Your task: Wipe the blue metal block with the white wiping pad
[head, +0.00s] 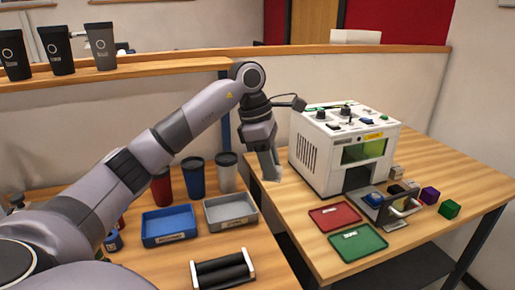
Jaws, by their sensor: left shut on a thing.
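My left gripper (268,166) hangs in the gap between the two tables, left of the white laser machine. It is shut on a pale flat piece that looks like the white wiping pad; the piece is small and hard to tell from the fingers. The blue metal block (374,198) sits in the grey holder at the front of the machine, to the right of my gripper and well apart from it. My right gripper is out of view.
The laser machine (314,160) stands on the right table. A red tray (335,216) and a green tray (358,243) lie before it; purple (430,195) and green (449,209) cubes are at right. Blue (169,225) and grey (230,210) bins and several tumblers stand on the left table.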

